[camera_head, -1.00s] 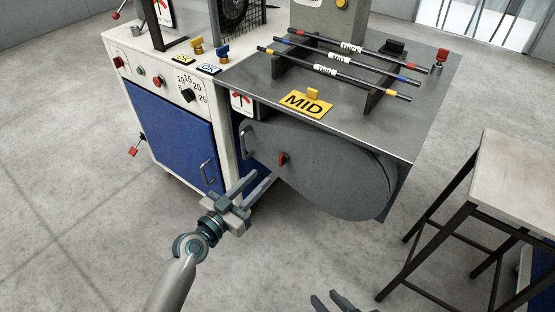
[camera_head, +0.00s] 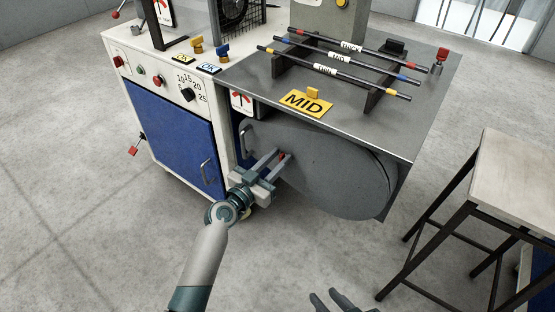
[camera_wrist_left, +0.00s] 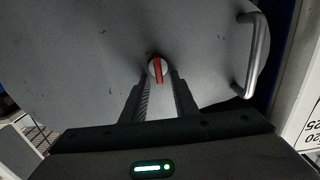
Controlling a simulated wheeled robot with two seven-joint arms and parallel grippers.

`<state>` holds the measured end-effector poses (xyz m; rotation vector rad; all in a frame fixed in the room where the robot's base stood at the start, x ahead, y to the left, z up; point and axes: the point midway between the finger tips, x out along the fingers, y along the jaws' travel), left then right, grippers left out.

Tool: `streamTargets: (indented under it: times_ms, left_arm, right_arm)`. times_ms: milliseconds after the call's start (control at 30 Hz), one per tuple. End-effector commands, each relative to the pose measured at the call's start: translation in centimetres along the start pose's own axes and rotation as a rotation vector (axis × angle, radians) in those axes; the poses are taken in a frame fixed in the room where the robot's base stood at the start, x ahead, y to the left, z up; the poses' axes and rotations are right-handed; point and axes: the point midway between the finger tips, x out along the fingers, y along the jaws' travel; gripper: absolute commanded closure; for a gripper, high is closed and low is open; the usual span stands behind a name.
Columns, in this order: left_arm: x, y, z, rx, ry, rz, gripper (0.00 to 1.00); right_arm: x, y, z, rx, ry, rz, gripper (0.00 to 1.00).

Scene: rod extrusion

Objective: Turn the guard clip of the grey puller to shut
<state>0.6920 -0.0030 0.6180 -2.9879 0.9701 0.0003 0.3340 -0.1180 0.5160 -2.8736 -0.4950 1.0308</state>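The grey puller's rounded guard (camera_head: 335,172) is on the front of the machine below the table top. Its red clip (camera_head: 282,156) sits on the guard's face, partly hidden by my fingers in the head view. In the left wrist view the red clip (camera_wrist_left: 157,70) on its pale round base lies between my two fingertips. My left gripper (camera_head: 279,157) is open, with one finger on each side of the clip; I cannot tell whether they touch it. My right gripper (camera_head: 328,301) shows at the bottom edge with its fingers apart.
A curved grab handle (camera_wrist_left: 256,55) is on the guard beside the clip. The yellow MID sign (camera_head: 306,104) and a rack of striped rods (camera_head: 340,70) are on the table above. A stool (camera_head: 512,182) stands at right. Open floor lies in front.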

Motion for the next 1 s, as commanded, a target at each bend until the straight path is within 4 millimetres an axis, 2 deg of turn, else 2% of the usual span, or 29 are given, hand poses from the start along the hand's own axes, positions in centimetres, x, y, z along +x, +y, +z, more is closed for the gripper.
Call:
streamTargets:
  times_ms: [33,67,100,167,633,1000]
  left_arm:
    - [-0.01,0.0,0.0,0.0,0.0,0.0,0.73]
    - [-0.01,-0.01,0.0,0.0,0.0,0.0,0.78]
    - [-0.02,-0.01,0.0,0.0,0.0,0.0,0.88]
    - [-0.02,-0.01,0.0,0.0,0.0,0.0,1.0]
    - [-0.04,-0.1,0.04,-0.056,0.0,0.001,1.0]
    - [-0.02,-0.54,0.13,-0.292,-0.001,0.001,1.0]
  right_arm:
    - [-0.01,0.0,0.02,-0.001,0.0,0.0,0.69]
    - [-0.01,0.0,0.02,-0.001,-0.001,0.0,0.69]
    - [-0.01,0.01,0.04,-0.001,-0.001,0.0,0.69]
    - [-0.02,0.03,0.06,-0.003,-0.001,-0.001,0.69]
    - [-0.01,0.11,0.05,-0.008,0.004,-0.001,0.69]
    - [0.14,-0.2,-0.76,-0.009,0.046,-0.004,0.69]
